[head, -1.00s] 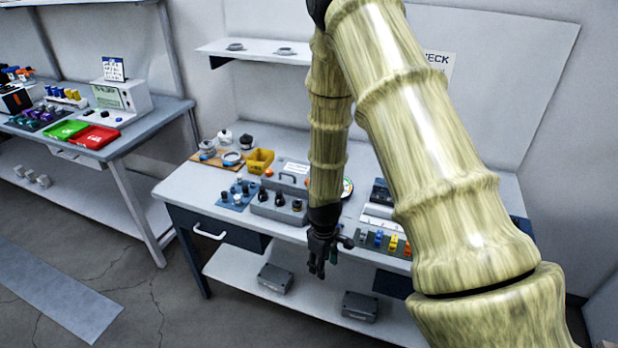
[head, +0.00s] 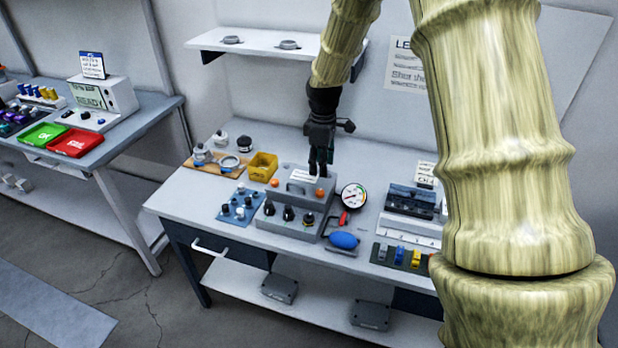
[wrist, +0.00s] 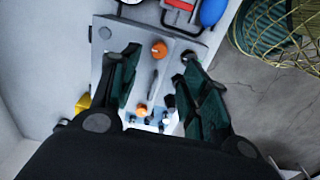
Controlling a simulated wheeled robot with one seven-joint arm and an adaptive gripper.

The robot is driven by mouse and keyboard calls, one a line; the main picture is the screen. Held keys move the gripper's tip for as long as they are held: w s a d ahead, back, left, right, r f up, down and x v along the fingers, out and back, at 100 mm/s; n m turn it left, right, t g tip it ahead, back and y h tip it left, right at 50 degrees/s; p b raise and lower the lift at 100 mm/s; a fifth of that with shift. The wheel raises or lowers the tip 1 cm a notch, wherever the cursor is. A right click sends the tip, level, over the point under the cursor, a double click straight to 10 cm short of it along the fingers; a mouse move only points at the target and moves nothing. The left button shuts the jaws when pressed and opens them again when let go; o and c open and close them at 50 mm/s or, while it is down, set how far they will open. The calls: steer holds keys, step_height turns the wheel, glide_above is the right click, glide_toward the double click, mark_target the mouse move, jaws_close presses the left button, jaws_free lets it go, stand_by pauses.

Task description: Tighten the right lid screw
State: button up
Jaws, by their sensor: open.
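The grey box (head: 298,196) with a handle (head: 296,187) on its lid stands on the right-hand bench. Its right lid screw (head: 320,192) has an orange head; the left lid screw (head: 274,183) is orange too. My gripper (head: 320,172) points down, open and empty, just above the right screw. In the wrist view the right screw (wrist: 160,49) appears between the open fingertips (wrist: 161,56), and the left screw (wrist: 141,110) shows further back between the fingers. I cannot tell the exact gap above the screw or how far it is screwed in.
Black knobs (head: 288,213) stand in front of the lid. A gauge (head: 353,196) and a blue bulb (head: 344,240) sit close to its right. A yellow bin (head: 262,166) is at the back left. A wall shelf (head: 270,43) hangs behind my arm.

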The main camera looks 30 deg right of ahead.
mark_target(320, 191)
step_height(320, 191, down, 7)
steer(key=shift+w+p, duration=0.1)
steer(key=shift+p, duration=1.05)
steer(key=shift+f, duration=0.3)
steer(key=shift+f+p, duration=0.45)
steer(key=shift+f, duration=0.85)
steer(key=shift+a, duration=0.1)
jaws_close()
